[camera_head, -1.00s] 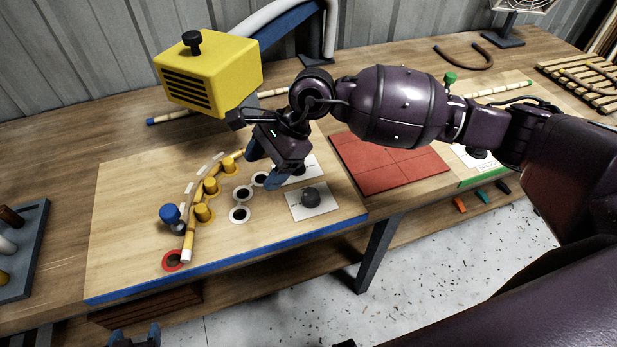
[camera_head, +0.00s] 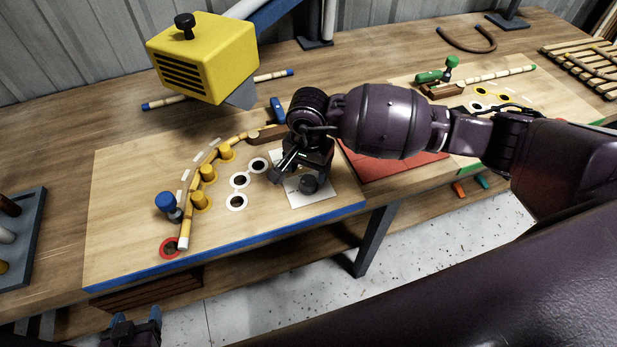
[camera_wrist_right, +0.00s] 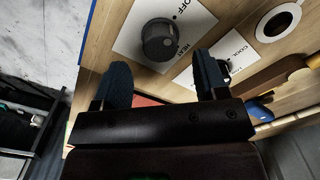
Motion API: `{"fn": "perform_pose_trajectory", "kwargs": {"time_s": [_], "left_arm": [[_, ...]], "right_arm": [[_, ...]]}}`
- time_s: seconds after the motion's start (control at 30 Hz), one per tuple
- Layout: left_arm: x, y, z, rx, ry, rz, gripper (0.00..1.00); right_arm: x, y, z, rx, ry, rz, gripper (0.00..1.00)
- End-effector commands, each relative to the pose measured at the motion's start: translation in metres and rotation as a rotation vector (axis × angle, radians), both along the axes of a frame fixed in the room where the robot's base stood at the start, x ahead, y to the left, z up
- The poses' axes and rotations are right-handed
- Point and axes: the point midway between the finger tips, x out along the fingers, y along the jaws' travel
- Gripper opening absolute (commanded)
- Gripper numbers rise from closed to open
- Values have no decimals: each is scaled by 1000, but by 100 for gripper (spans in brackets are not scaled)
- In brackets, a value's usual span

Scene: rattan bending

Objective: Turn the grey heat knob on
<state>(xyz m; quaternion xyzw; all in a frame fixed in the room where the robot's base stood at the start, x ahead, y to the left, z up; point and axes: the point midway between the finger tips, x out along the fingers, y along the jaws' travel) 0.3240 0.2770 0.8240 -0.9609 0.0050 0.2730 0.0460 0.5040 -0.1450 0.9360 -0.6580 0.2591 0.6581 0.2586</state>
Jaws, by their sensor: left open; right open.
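The grey heat knob (camera_head: 309,184) stands on a white card (camera_head: 318,199) near the right end of the blue-edged board. In the right wrist view the round knob (camera_wrist_right: 158,42) sits on the card marked OFF and HEAT; I cannot make out a pointer mark. My right gripper (camera_wrist_right: 164,72) is open and empty, its blue fingertips spread either side of the knob's line, with the knob beyond them and not gripped. In the head view the right gripper's fingers are mostly hidden by its own wrist, close by the knob. My left gripper (camera_head: 137,320) is open at the bottom edge.
A second card marked COOL (camera_wrist_right: 228,45) lies beside, its dark knob partly behind a finger. The yellow heater box (camera_head: 203,58) hangs over the board. A rattan pole (camera_head: 190,212) bends round yellow pegs (camera_head: 208,173). A red pad (camera_head: 390,160) lies right of the board.

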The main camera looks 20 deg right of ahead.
Motion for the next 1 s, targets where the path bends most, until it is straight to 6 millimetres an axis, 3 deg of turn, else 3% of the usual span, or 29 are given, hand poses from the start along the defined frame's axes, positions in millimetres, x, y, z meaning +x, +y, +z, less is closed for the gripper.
{"fn": "perform_pose_trajectory", "kwargs": {"time_s": [0.3, 0.7, 1.0], "left_arm": [[3, 0, 3, 0, -5, -2, 67], [6, -1, 5, -1, -11, -3, 67], [5, -1, 5, -1, -11, -3, 67]], "right_arm": [[0, 0, -37, 1, 1, -2, 67], [0, 0, -43, 1, -1, -1, 67], [0, 0, -42, 0, 0, -1, 21]]}}
